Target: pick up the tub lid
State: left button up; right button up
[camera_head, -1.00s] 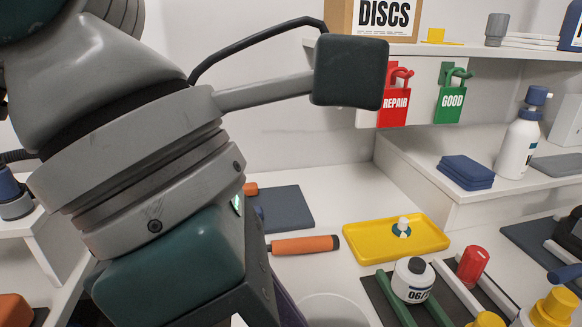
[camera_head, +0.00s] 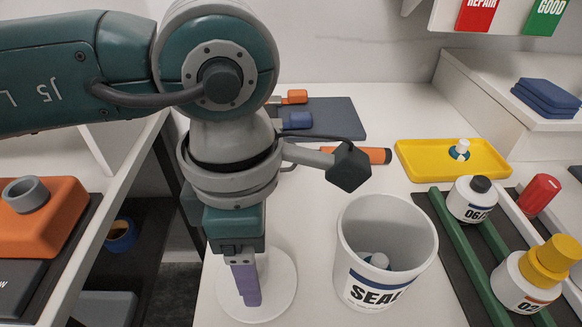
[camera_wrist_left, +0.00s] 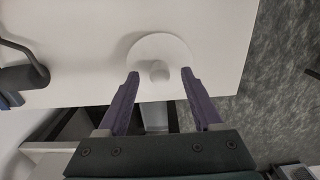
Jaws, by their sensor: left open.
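The tub lid (camera_head: 278,283) is a round white disc lying flat on the white bench, left of the tub. In the left wrist view the lid (camera_wrist_left: 160,48) has a small round knob at its middle. My left gripper (camera_head: 250,297) points down over the lid, its purple fingers partly covering it. In the left wrist view the open gripper (camera_wrist_left: 160,77) has one fingertip on each side of the knob, with nothing between them touching. The exact height above the lid is unclear. The white tub (camera_head: 350,245), marked "SEAL", stands open with a small bottle-like item inside. My right gripper is not seen.
A yellow tray (camera_head: 425,160) holds a small white-topped item. A dark rack with green rails (camera_head: 462,250) carries bottles on the right. An orange-handled tool (camera_head: 375,155) lies behind the tub. The bench's left edge and a lower shelf are left of my gripper.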

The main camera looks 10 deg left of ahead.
pick_arm(q)
jog(key=shift+f, duration=0.25)
grip_shut()
dwell(0.3)
